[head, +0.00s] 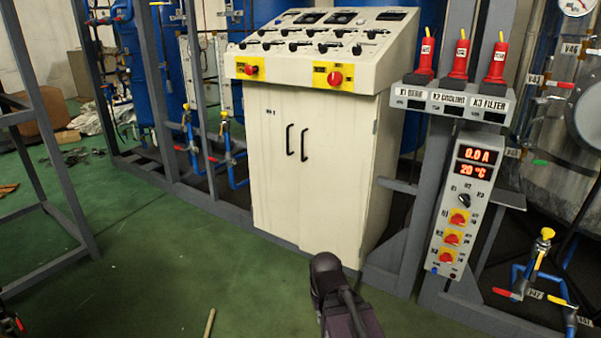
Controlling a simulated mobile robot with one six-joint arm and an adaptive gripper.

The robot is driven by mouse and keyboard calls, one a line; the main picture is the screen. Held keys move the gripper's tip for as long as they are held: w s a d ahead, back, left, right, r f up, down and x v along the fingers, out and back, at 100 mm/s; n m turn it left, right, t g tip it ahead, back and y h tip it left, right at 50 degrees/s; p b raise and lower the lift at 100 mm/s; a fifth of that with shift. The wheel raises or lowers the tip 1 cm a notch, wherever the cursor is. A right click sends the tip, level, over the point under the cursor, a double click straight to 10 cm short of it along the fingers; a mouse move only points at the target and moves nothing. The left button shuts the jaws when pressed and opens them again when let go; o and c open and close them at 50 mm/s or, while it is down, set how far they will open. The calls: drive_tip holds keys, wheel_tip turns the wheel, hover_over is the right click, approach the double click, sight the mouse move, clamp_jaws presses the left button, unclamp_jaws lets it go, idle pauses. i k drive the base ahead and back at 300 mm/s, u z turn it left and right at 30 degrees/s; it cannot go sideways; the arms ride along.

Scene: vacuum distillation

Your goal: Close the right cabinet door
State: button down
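The white control cabinet (272,190) stands in the middle of the head view, below a sloped control panel. Its right cabinet door (335,190) is a plain cream panel with a dark vertical handle (304,144) near its left edge. The left door (268,160) has a matching handle (289,139) beside it. Both doors look about flush with the front; I cannot tell whether the right one stands slightly ajar. A dark part of my arm rises from the bottom edge, in front of the cabinet's lower right. My gripper's fingers do not show.
The sloped control panel (320,45) has red buttons on its front. Right of the cabinet stand a grey post and a switch box (465,205) with red displays. Valves and pipes (540,275) are at the lower right. Green floor (150,255) lies open to the left.

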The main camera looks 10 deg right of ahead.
sight(337, 130)
drive_tip(key=u, duration=0.4)
drive_tip(key=i, duration=1)
drive_tip(key=z, duration=0.1)
